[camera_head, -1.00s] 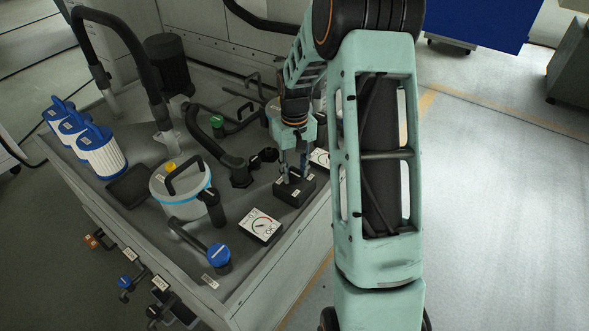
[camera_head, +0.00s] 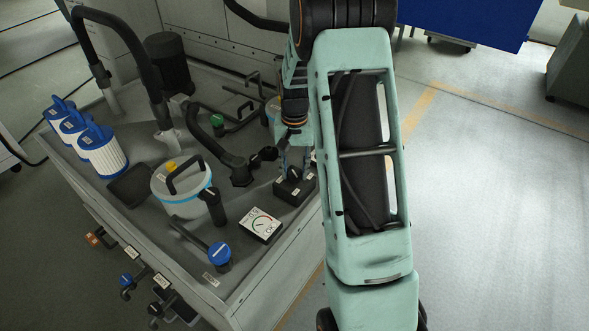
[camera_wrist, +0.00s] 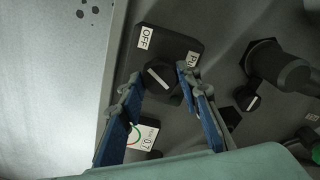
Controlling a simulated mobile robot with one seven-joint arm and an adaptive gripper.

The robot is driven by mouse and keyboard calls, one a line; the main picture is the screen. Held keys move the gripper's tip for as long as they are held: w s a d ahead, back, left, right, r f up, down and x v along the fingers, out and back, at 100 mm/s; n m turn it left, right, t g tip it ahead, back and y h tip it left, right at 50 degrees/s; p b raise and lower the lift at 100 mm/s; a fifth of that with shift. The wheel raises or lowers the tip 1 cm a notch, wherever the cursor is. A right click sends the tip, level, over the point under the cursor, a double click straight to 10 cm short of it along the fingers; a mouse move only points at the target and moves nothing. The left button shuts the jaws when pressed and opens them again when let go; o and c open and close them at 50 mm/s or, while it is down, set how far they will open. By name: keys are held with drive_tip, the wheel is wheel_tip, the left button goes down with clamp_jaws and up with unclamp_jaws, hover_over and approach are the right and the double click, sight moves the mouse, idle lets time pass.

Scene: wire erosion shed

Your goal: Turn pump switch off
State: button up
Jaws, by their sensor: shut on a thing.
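The pump switch is a black box (camera_head: 291,190) near the right edge of the machine's grey top. In the wrist view the box (camera_wrist: 183,40) carries a round black knob (camera_wrist: 156,81) with a white pointer line, slanting from upper left to lower right. An OFF label (camera_wrist: 145,38) is at upper left, and a partly hidden label (camera_wrist: 192,59) is at right. My gripper (camera_wrist: 158,76) has one finger on each side of the knob and is shut on it. In the head view my gripper (camera_head: 294,166) reaches down onto the box from above.
A gauge with a white dial (camera_head: 261,223) sits in front of the box. Black pipes (camera_head: 240,172) and a white canister (camera_head: 182,193) stand to its left. In the wrist view a thick black pipe fitting (camera_wrist: 285,70) is close right of the box. Open floor lies right of the machine.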

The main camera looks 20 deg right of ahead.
sight(295, 173)
drive_tip(key=o, duration=1.2)
drive_tip(key=shift+c, duration=0.2)
drive_tip(key=shift+r, duration=0.1)
wheel_tip(295, 173, up, 12)
